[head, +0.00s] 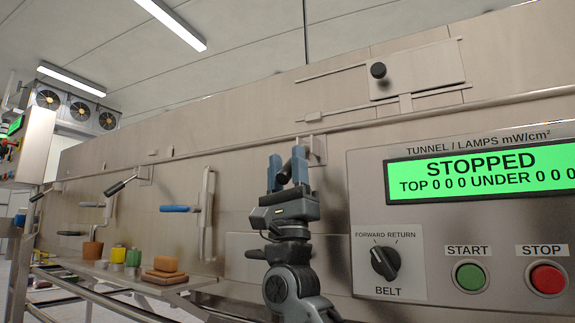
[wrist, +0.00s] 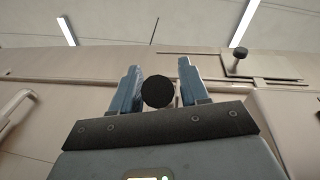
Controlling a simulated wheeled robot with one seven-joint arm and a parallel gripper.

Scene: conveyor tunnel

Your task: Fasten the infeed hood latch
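My gripper (head: 286,172) is raised in front of the tunnel's metal side, fingers pointing up. A latch with a metal bracket (head: 317,150) on the panel is right behind it. The latch's black grip (head: 298,154) slants down between the blue fingers. In the wrist view, the round black grip end (wrist: 158,91) shows between the two fingertips (wrist: 159,82), with a narrow gap at the right finger; contact at the left is unclear. The fingers stand apart. The latch's catch is partly hidden by my gripper. A similar black-handled latch (head: 121,186) is farther left.
A control panel (head: 420,276) with a green STOPPED display stands close on the right. A blue-handled door lever (head: 178,209) is left of my gripper. A sliding plate with a black knob (head: 378,70) is above. Colored items stand on a low shelf (head: 130,278) at left.

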